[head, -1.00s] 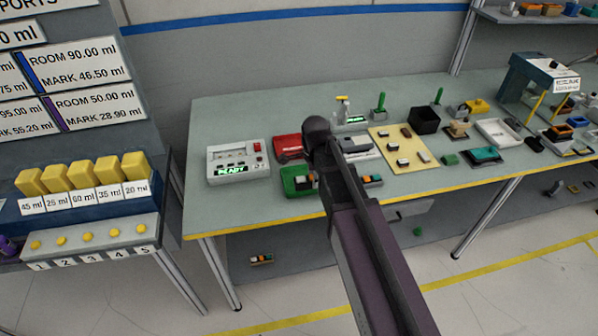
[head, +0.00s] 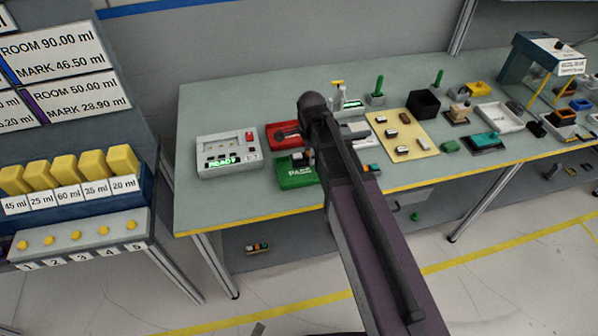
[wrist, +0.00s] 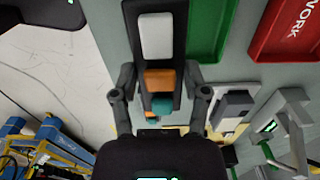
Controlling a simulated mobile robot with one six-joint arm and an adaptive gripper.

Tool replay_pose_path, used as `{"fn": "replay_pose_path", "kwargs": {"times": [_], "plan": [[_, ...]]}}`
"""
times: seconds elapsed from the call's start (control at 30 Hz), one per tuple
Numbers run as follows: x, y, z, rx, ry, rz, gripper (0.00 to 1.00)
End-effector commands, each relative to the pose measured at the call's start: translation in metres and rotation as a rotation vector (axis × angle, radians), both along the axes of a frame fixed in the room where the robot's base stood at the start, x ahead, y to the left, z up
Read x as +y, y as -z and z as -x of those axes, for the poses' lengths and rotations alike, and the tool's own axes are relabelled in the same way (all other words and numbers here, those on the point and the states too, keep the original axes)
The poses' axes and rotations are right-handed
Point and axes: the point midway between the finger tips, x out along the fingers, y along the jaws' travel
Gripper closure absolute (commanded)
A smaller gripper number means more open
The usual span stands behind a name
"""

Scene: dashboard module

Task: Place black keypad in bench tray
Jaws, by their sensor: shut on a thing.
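The black keypad (wrist: 158,78) is a long dark panel with white, orange and teal blocks. In the wrist view, my gripper (wrist: 159,92) has its fingers closed on both sides of it. In the head view, my arm hides the gripper and most of the panel; orange and teal blocks show just right of the arm. A green tray (head: 292,182) with white lettering lies at the bench front; its edge also shows right of the panel in the wrist view (wrist: 203,45). I cannot read which tray is the bench tray.
A red tray (head: 284,130) lies behind the green one, beside a white instrument (head: 229,155) reading READY. A yellow mat (head: 420,152) with small parts lies to the right. The bench's yellow front edge (head: 215,228) is close. Similar coloured blocks lie on the lower shelf.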

Motion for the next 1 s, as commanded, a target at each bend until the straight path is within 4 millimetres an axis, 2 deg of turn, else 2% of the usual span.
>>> {"fn": "replay_pose_path", "kwargs": {"times": [0.17, 0.27, 0.6, 0.7, 0.8, 1.0], "plan": [[0.005, 0.002, 0.009, 0.000, -0.004, 0.000, 0.94], [0.011, 0.006, 0.026, -0.001, -0.005, 0.000, 0.94], [0.036, 0.024, 0.115, -0.004, -0.006, -0.001, 0.94], [0.041, 0.026, 0.131, -0.004, -0.006, -0.001, 0.94], [0.043, 0.027, 0.139, -0.005, -0.005, -0.001, 0.94], [0.044, 0.027, 0.140, -0.005, -0.004, -0.001, 0.94]]}}
